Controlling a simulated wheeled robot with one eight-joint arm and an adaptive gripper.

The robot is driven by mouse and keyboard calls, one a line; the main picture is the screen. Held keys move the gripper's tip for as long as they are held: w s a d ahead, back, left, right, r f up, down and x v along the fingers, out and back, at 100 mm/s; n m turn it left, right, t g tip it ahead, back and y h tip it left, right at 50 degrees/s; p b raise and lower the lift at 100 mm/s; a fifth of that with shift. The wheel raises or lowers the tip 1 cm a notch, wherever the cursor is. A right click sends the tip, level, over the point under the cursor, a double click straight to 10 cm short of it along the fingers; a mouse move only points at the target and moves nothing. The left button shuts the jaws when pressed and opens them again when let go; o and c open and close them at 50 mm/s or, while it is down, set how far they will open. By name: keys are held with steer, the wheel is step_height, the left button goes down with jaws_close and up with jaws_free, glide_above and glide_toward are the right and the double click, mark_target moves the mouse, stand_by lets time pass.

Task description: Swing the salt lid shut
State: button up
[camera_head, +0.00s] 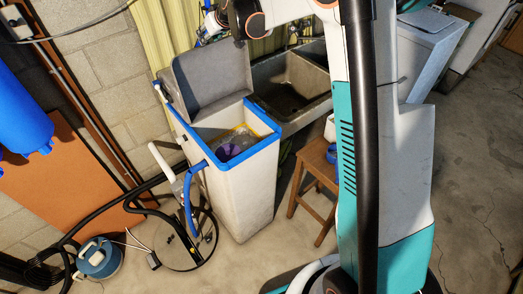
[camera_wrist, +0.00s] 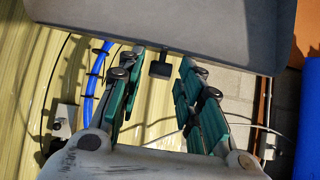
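The salt lid (camera_head: 210,78) is a dark grey panel standing open, tilted up at the back of the white softener cabinet (camera_head: 242,195) with its blue rim. The cabinet's opening shows a clear and purple bag (camera_head: 236,143) inside. In the wrist view the lid (camera_wrist: 190,25) fills the top. A small dark tab (camera_wrist: 160,69) at its edge lies between the fingertips in the picture. My gripper (camera_wrist: 162,64) is open, with its two green-padded fingers apart and nothing clasped. I cannot tell whether a fingertip touches the lid. In the head view the fingers are mostly hidden above and behind the lid.
A grey sink (camera_head: 290,85) stands right of the cabinet, and a wooden stool (camera_head: 318,172) is close by its right side. Blue tubing (camera_wrist: 95,80) runs near the fingers.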

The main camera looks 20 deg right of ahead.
steer(key=shift+s+a+f, duration=0.1)
steer(key=shift+f, duration=0.2)
steer(key=shift+c, duration=1.1)
steer(key=shift+s+f, duration=0.1)
steer(key=shift+s, duration=0.1)
steer(key=shift+s+d+f+b, duration=0.25)
steer(key=shift+s+d, duration=0.2)
steer(key=shift+s, duration=0.8)
steer(key=shift+s+d+f+b, duration=0.3)
steer(key=shift+s+d, duration=0.2)
steer(key=shift+s, duration=0.75)
steer(key=shift+s+d+f+b, duration=0.25)
steer(key=shift+s+d, duration=0.2)
steer(key=shift+s, duration=0.8)
steer(key=shift+c, duration=0.5)
steer(key=shift+r, duration=0.1)
steer(key=s+d+f+b, duration=0.2)
steer(key=s+f+b, duration=0.1)
steer(key=s, duration=0.4)
steer(key=shift+f, duration=0.65)
steer(key=shift+d, duration=0.1)
